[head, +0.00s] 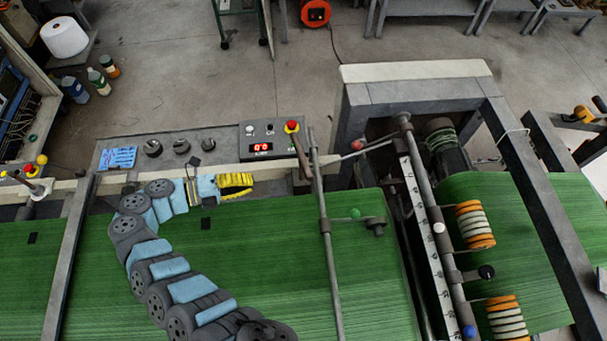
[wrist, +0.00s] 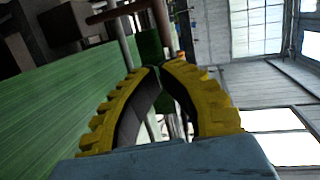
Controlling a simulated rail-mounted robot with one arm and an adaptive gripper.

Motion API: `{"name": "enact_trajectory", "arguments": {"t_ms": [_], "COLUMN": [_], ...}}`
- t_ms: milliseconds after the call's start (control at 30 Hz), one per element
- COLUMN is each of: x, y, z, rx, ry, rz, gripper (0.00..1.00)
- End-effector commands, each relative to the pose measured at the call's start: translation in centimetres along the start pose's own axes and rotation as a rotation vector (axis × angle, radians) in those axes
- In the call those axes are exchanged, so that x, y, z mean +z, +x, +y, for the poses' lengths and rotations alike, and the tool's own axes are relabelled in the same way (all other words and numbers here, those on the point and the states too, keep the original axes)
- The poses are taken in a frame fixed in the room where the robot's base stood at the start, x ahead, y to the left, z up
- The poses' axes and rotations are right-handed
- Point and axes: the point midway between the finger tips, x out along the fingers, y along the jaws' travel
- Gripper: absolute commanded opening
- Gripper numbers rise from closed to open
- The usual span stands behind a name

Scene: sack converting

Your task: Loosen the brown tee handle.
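The brown tee handle (head: 301,156) shows in the head view as a short brown bar beside the upper end of a thin grey upright rod, right of the control box. In the wrist view a brown crossbar (wrist: 118,11) lies at the top, beyond the fingertips. My gripper (head: 252,183) has yellow ribbed fingers and points right, left of the handle and apart from it. In the wrist view the fingertips (wrist: 164,67) come together with nothing seen between them. The handle's mounting is not clear.
A control box (head: 262,141) with a red button and display stands behind my gripper. Green sheeting (head: 270,250) runs below. A heavy frame (head: 420,90) stands further right.

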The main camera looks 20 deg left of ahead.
Motion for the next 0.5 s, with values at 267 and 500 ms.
{"name": "enact_trajectory", "arguments": {"t_ms": [267, 500], "x": [0.0, 0.1], "y": [1.6, 5.8], "z": [-0.3, -0.5], "rx": [0.006, 0.004], "ry": [-0.001, 0.003], "rz": [0.000, 0.001], "gripper": [0.00, 0.00]}}
